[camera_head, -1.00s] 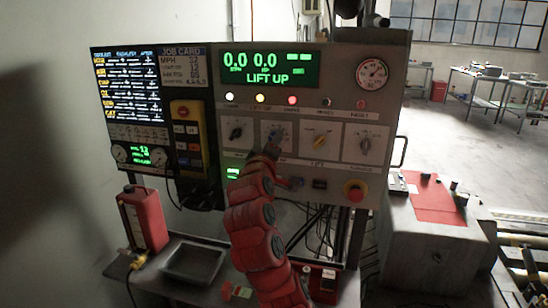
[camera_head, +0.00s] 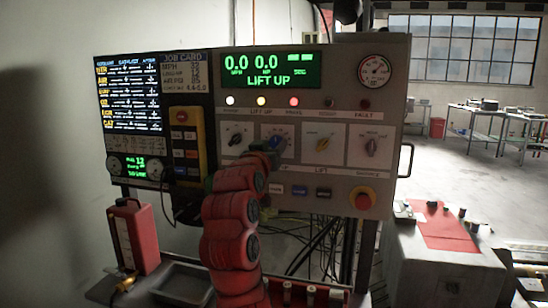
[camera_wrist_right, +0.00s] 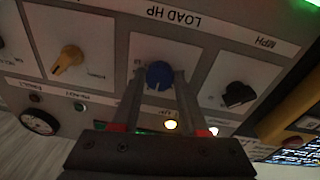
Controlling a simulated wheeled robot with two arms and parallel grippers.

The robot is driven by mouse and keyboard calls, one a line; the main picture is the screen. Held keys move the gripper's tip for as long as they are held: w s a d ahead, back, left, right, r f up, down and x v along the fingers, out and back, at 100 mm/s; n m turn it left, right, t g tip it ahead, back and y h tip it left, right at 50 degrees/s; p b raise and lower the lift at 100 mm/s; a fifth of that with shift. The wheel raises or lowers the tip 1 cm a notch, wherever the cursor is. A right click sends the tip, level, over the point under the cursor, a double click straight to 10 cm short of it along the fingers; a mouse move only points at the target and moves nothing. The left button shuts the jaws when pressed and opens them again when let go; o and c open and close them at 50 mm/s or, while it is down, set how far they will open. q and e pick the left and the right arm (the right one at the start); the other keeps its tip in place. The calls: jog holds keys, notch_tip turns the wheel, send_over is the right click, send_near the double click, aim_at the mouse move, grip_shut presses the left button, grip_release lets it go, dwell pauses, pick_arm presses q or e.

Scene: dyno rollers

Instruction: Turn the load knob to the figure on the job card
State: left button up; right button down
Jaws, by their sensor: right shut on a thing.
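The blue load knob (camera_wrist_right: 159,75), under the label LOAD HP, is between the two fingers of my right gripper (camera_wrist_right: 158,92) in the right wrist view. The fingers are shut on it, one on each side. In the head view my red right arm reaches up to the panel, and its gripper (camera_head: 268,150) covers part of the blue knob (camera_head: 278,141). The job card (camera_head: 183,73) is at the panel's upper left; its small figures are too blurred to read surely. My left gripper is not in view.
A black knob (camera_head: 236,139) sits left of the blue one, with other knobs to the right. The green display (camera_head: 270,69) reads 0.0, 0.0 and LIFT UP. A red stop button (camera_head: 362,199) is at lower right. A red bottle (camera_head: 133,238) stands at left.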

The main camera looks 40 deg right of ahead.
jog(key=shift+f+m+b, duration=0.1)
jog(key=shift+m+b, duration=0.45)
jog(key=shift+m, duration=0.45)
jog(key=shift+c, duration=2.2)
grip_release()
jog(key=shift+w, duration=0.1)
jog(key=shift+a, duration=0.1)
jog(key=p+v, duration=0.1)
jog(key=v, duration=1.6)
jog(key=shift+a, duration=0.25)
